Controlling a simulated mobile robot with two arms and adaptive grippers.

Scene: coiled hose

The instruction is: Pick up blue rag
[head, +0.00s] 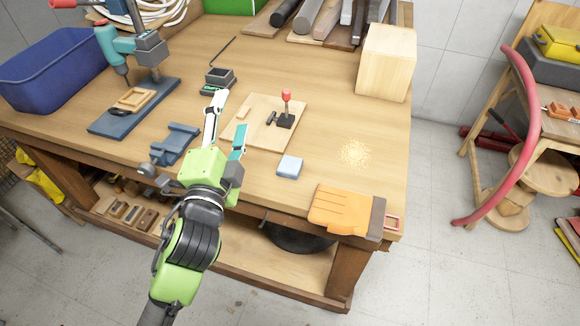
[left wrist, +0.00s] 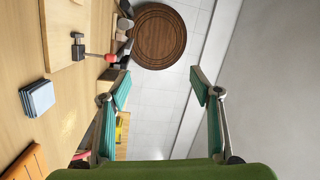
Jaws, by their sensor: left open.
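The blue rag (head: 289,166) is a small, folded light-blue square lying flat on the wooden workbench, near its front edge. In the left wrist view the rag (left wrist: 38,98) lies at the left side, outside the space between the fingers. My left gripper (head: 228,113) is above the bench, up and to the left of the rag in the head view. Its fingers are spread, with nothing between them, and it does not touch the rag. The open fingers also show in the left wrist view (left wrist: 159,84). My right gripper is in neither view.
A board (head: 262,135) bearing a red-handled clamp (head: 286,110) lies behind the rag. Orange gloves (head: 338,209) lie at the front right corner. A blue vise-like tool (head: 175,143) is left of my gripper. Bench surface right of the rag is clear except for sawdust (head: 355,153).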

